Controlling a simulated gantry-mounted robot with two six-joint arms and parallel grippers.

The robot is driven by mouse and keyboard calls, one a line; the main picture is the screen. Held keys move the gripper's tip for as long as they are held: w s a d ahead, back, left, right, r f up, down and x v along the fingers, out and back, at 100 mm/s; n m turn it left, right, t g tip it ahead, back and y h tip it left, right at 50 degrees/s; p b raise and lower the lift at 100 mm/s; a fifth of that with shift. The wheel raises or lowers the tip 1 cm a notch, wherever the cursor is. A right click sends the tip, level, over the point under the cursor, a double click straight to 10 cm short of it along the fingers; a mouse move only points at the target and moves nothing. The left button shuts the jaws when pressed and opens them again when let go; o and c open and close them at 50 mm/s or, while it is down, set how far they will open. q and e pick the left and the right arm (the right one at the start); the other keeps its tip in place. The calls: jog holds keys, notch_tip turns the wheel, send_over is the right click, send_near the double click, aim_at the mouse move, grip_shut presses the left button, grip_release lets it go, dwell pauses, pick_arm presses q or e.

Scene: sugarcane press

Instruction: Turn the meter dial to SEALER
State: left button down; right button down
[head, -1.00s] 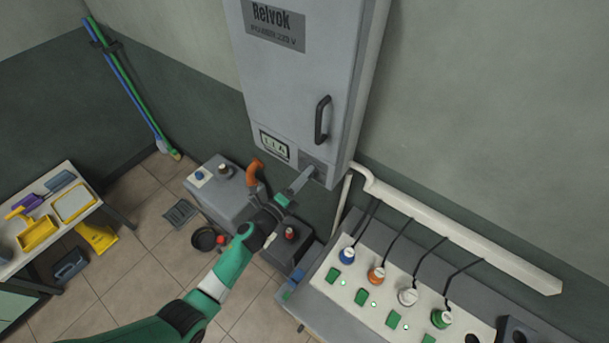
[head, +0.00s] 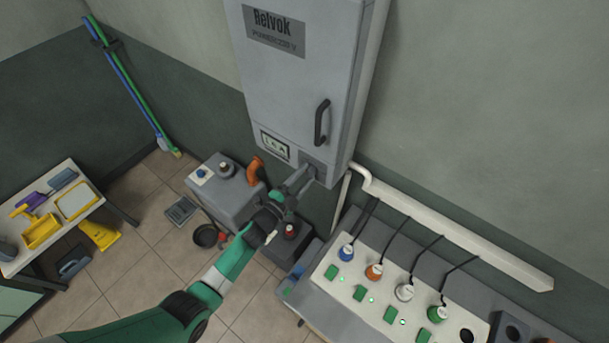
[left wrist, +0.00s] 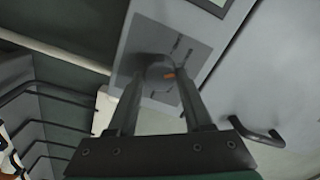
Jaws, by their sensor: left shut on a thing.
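The meter dial (left wrist: 158,72) is a grey round knob with a small orange mark, on a darker plate (left wrist: 172,43) on the cabinet's lower face. Faint lettering surrounds it, too blurred to read. My left gripper (head: 306,172) reaches up to the plate under the cabinet door handle. In the left wrist view its two fingers (left wrist: 158,80) lie on either side of the knob, shut on it. The fingers hide part of the dial in the head view. A small meter display (head: 275,145) sits left of the plate; its characters are unclear. My right gripper is out of view.
The grey cabinet (head: 290,90) has a black handle (head: 321,122). A socket panel (head: 390,285) with several coloured plugs and cables stands at lower right. Grey machine boxes (head: 225,195) stand below left, and a side table (head: 45,215) is at far left.

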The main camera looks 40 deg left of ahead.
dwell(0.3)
pick_arm(q)
jog(key=shift+c, duration=1.6)
grip_release()
jog(key=s+d+p, duration=0.1)
jog(key=s+p, duration=0.2)
jog(key=s, duration=0.8)
jog(key=shift+s+d, duration=0.25)
jog(key=shift+d, duration=0.1)
